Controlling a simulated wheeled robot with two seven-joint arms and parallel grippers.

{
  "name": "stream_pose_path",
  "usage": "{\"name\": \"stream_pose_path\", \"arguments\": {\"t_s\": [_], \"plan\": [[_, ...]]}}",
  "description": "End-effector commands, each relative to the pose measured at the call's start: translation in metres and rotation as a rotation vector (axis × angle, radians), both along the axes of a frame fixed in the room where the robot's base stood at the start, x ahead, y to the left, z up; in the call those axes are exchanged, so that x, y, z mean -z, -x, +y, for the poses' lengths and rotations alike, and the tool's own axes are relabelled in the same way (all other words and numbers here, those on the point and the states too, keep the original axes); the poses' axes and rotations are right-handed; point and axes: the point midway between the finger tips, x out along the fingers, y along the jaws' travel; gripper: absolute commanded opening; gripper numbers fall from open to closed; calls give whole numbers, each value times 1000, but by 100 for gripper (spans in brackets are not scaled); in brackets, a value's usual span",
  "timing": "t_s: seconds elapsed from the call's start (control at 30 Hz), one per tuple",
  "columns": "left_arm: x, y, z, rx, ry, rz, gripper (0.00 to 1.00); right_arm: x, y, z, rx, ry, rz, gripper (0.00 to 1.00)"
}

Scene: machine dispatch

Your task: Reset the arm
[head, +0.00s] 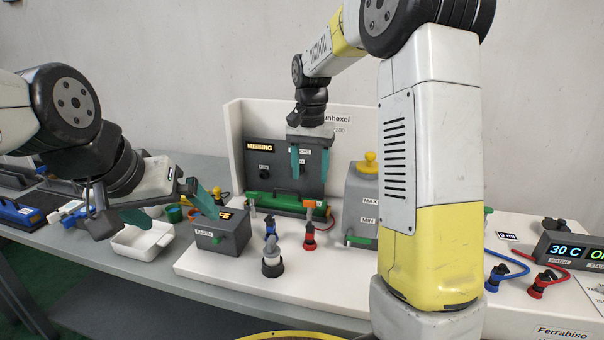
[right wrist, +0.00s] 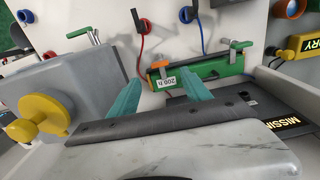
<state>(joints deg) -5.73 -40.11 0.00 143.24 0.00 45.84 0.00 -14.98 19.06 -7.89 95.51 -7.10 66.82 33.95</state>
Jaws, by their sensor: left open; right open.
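My right arm rises in the foreground of the head view and bends over the machine. Its gripper (head: 310,163) points down with teal fingers apart, in front of the grey panel (head: 269,160) reading "MISSING". In the right wrist view this gripper (right wrist: 162,98) is open and empty. A green module (right wrist: 197,72) with a "200 h" label lies beyond its fingertips, apart from them as far as I can tell. My left gripper (head: 172,211) is open at the left, its fingers apart near a white tray (head: 142,240) and a grey box (head: 221,236). I see nothing held in it.
A grey tank (head: 362,203) with a yellow knob stands right of the panel. Blue (head: 271,254) and red (head: 309,236) connectors stand on the white base before it. A display (head: 574,251) reading "30 C" is at the right. Dark and blue items crowd the bench's left end.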

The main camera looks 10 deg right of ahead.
Motion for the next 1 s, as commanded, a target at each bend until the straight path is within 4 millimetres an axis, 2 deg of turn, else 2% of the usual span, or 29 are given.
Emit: {"name": "stream_pose_path", "arguments": {"t_s": [0.17,0.33,0.5,0.7,0.9,1.0], "plan": [[0,0,0,0,0,0,100,-3,3,-1,-4,-5,-6,56],[0,0,0,0,0,0,100,-25,28,-8,-48,-43,-65,56],[0,0,0,0,0,0,100,-54,76,-17,-138,-90,-170,56],[0,0,0,0,0,0,100,-73,134,-22,-244,-117,-301,56],[0,0,0,0,0,0,100,-76,192,-24,-350,-108,-440,56],[0,0,0,0,0,0,100,-72,214,-24,-392,-96,-497,56]]}}
